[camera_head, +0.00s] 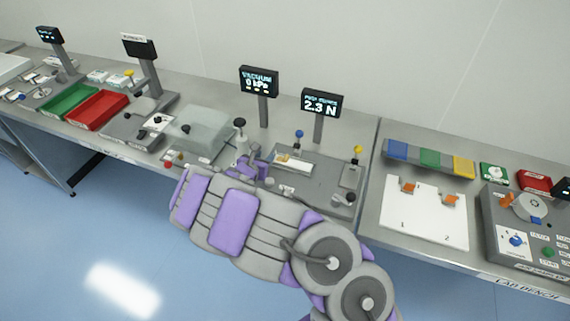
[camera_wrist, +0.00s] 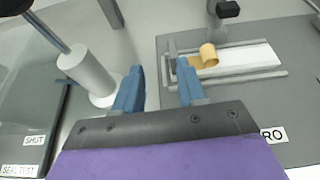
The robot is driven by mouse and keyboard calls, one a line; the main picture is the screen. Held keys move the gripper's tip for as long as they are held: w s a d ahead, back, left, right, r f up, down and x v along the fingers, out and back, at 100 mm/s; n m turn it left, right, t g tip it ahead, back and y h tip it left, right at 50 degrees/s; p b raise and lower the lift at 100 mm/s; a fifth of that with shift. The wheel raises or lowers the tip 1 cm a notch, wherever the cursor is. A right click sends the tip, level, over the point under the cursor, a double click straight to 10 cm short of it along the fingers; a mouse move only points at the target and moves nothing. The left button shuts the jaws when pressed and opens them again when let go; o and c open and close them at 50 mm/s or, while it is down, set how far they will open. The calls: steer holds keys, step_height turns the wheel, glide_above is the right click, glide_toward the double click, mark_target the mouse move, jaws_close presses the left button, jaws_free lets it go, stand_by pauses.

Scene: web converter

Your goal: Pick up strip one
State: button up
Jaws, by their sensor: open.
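A white strip (camera_wrist: 250,58) with a curled tan end (camera_wrist: 209,55) lies flat between rails on the grey tester plate in the wrist view. The same strip shows in the head view (camera_head: 292,165). I cannot read a number on it. My gripper (camera_wrist: 160,72) is open with nothing between its blue fingers. The right finger appears close to the curled end; I cannot tell whether they touch. In the head view my gripper (camera_head: 250,166) is left of the strip, partly hidden by my arm. A white board (camera_head: 425,222) marked 1 and 2 carries two orange pieces.
A white cylinder (camera_wrist: 85,72) stands close left of the fingers, beside a translucent box (camera_head: 200,127). Display posts reading 0 kPa (camera_head: 259,81) and 2.3 N (camera_head: 322,102) rise behind. A dark post (camera_wrist: 226,12) stands behind the strip.

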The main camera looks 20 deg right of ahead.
mark_target(275, 149)
steer(key=w+d, duration=0.1)
steer(key=w+d+f, duration=0.1)
steer(key=d, duration=0.1)
steer(key=w+d+b, duration=0.1)
steer(key=d, duration=0.1)
steer(key=shift+w+d+f, duration=0.2)
steer(key=shift+d+f, duration=0.05)
steer(key=shift+f, duration=0.05)
steer(key=shift+w+d, duration=0.1)
steer(key=shift+d, duration=0.2)
steer(key=shift+a+r, duration=0.1)
steer(key=shift+a, duration=0.8)
steer(key=shift+c, duration=0.4)
steer(key=shift+a, duration=0.5)
steer(key=c, duration=0.3)
steer(key=shift+d, duration=0.5)
steer(key=c, duration=0.3)
steer(key=shift+d, duration=0.5)
jaws_close()
steer(key=shift+a, duration=0.15)
